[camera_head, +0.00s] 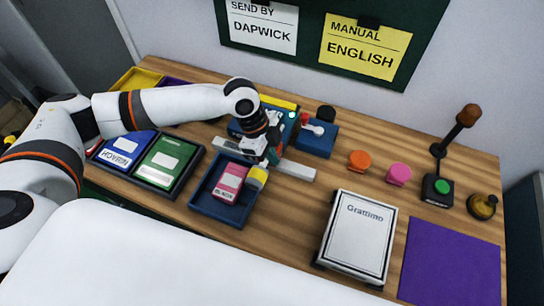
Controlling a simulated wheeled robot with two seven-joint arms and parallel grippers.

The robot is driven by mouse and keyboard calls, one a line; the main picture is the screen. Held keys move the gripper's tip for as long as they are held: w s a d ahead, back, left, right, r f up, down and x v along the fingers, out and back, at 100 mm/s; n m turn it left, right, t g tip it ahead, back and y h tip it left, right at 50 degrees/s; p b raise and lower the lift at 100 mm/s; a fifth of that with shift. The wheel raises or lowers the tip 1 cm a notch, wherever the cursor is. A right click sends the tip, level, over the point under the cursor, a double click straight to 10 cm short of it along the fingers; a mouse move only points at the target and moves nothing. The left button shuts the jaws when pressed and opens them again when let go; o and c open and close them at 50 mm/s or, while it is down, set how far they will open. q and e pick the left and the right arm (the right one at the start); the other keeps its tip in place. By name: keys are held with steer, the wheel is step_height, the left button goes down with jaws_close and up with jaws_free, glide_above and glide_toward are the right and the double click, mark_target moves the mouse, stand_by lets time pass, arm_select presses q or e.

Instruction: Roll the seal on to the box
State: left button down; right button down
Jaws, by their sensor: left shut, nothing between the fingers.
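A small pink box (231,182) with a white label lies in a dark blue tray (214,210) near the middle of the table. A small yellow-and-grey cylinder (258,177) is at the tray's right side, just below my left gripper; I cannot tell whether they touch. My left gripper (264,161) points down beside the tray's upper right corner and is shut, with nothing held. I cannot tell which item is the seal. My right gripper is not in view.
A pale bar (295,171) lies right of the gripper. Blue (124,148) and green (165,161) packs sit in trays at left. A white Grattimo box (358,238), a purple mat (450,265), a standing handled tool (438,189) and orange (359,160) and pink (398,174) discs are right.

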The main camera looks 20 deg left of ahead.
arm_select(q)
steer(key=p+x, duration=0.2)
steer(key=x, duration=0.7)
steer(key=a+p, duration=0.2)
steer(key=a, duration=0.2)
steer(key=shift+a+f, duration=0.1)
steer(key=shift+a, duration=0.05)
steer(key=shift+w, duration=0.1)
